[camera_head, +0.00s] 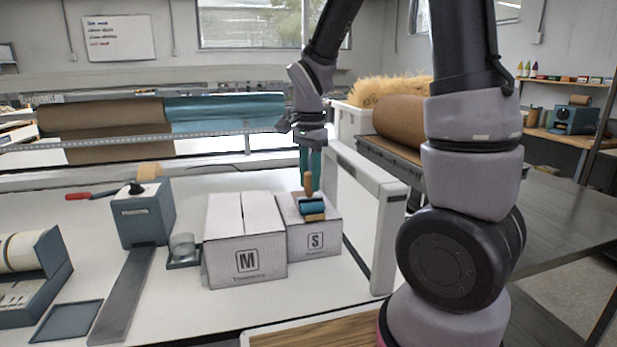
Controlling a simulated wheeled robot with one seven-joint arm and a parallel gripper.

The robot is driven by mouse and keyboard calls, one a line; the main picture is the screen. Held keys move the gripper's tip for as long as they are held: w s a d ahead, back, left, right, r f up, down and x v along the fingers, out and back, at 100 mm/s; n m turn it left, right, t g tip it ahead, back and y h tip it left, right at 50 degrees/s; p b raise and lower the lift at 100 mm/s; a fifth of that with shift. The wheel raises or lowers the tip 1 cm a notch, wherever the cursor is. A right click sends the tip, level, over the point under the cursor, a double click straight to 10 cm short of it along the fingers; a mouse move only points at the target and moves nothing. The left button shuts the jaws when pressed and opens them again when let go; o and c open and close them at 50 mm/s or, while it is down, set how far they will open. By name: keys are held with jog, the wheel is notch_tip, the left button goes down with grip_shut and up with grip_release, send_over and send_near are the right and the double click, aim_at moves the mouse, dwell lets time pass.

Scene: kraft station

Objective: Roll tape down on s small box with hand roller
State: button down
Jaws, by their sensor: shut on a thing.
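The small white box marked S (316,243) stands on the white table, right beside a larger white box marked M (245,259). A hand roller with a teal drum (311,206) and an orange-brown handle (308,182) is at the top of the S box. My gripper (310,172) points down above the S box and is shut on the roller's handle. The drum appears to touch the box top. A strip of tan tape (314,217) shows just below the drum, near the box's front top edge. The rest of the box top is partly hidden by the roller.
A grey-blue dispenser (145,214), a small glass jar (182,247) and a red-handled tool (78,196) are to the left. A white frame (385,240) stands right of the boxes. Brown and teal paper rolls (225,112) lie behind. Table space left of the M box is partly clear.

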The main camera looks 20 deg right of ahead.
jog(key=shift+s, duration=0.65)
jog(key=shift+s, duration=0.1)
jog(key=shift+s+f, duration=0.15)
jog(key=shift+s, duration=0.85)
notch_tip(320, 180, up, 6)
jog(key=shift+a, duration=0.15)
dwell(0.6)
